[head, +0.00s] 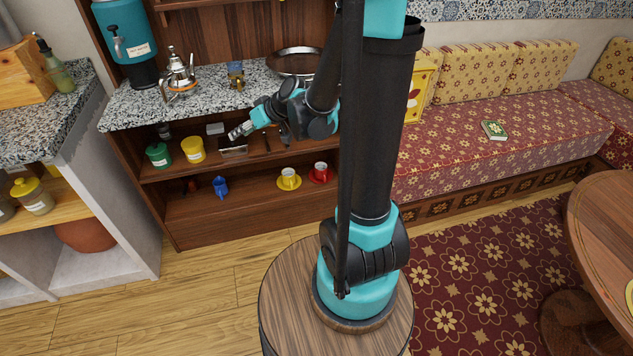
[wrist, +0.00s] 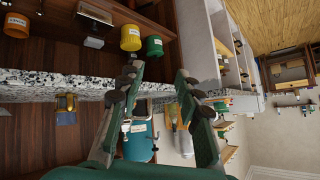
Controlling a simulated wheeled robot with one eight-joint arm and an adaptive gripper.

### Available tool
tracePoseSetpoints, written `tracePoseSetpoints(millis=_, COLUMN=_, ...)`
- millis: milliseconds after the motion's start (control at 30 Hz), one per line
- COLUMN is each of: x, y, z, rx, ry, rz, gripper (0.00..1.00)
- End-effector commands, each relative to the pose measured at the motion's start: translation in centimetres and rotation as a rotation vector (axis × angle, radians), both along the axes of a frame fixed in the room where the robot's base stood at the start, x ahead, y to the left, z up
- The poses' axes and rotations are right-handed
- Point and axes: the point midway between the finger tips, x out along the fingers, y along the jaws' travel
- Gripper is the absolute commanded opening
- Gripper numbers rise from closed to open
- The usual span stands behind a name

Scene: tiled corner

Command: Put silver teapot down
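The silver teapot (head: 180,77) stands upright on the speckled granite counter (head: 215,103), in front of the teal dispenser. Orange shows around its lower part. My gripper (head: 234,133) is in front of the cabinet, below the counter's front edge and to the right of the teapot, apart from it. In the wrist view, which is turned upside down, the two fingers of my gripper (wrist: 159,82) are spread with nothing held between them. I cannot make out the teapot clearly in that view.
A teal dispenser (head: 126,40), a small brass-coloured item (head: 236,74) and a round metal tray (head: 294,62) stand on the counter. The shelf below holds green (head: 159,155) and yellow (head: 193,150) canisters. Bare counter lies left of the teapot and towards the front edge.

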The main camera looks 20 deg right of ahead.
Motion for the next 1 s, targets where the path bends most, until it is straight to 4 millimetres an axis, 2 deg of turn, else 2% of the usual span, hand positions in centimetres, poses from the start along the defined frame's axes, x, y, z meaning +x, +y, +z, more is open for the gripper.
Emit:
tracePoseSetpoints(millis=33, x=-2.2, y=-1.4, z=-0.6, rx=-0.037, ry=0.045, rz=-0.037, gripper=0.35)
tracePoseSetpoints(millis=300, x=-12.8, y=-10.2, z=-4.7, rx=-0.253, ry=0.275, rz=-0.324, gripper=0.35)
tracePoseSetpoints(millis=400, x=-15.9, y=-13.0, z=-5.9, rx=-0.316, ry=0.326, rz=-0.428, gripper=0.35)
tracePoseSetpoints(millis=500, x=-18.1, y=-15.0, z=-6.7, rx=-0.361, ry=0.357, rz=-0.509, gripper=0.35)
tracePoseSetpoints(millis=667, x=-19.6, y=-16.6, z=-7.2, rx=-0.393, ry=0.377, rz=-0.571, gripper=0.35)
tracePoseSetpoints(millis=1000, x=-19.7, y=-16.7, z=-7.2, rx=-0.395, ry=0.378, rz=-0.576, gripper=0.35)
